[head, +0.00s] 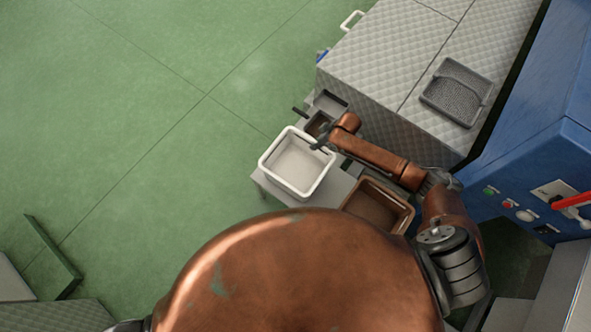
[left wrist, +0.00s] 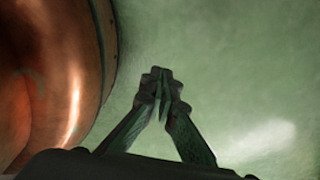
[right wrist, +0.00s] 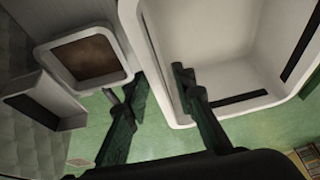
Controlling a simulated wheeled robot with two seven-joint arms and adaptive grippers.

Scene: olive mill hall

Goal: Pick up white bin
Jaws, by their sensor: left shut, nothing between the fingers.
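The white bin (head: 296,190) is an empty, open rectangular tub on a grey stand in the head view. It fills the upper right of the right wrist view (right wrist: 215,45). My right gripper (head: 322,137) is at the bin's upper right rim. In the right wrist view its fingers (right wrist: 160,85) are spread, one over the inside of the bin and one outside, with the bin's wall between them. I cannot tell whether either finger touches the wall. My left gripper (left wrist: 162,85) is shut and empty over green floor, away from the bin.
A brown bin (head: 405,216) stands right of the white bin. Small grey boxes (head: 330,101) sit just beyond it. A quilted grey block (head: 385,45) bears a dark tray (head: 457,92). A blue machine (head: 530,165) stands at right. Green floor at left is mostly clear.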

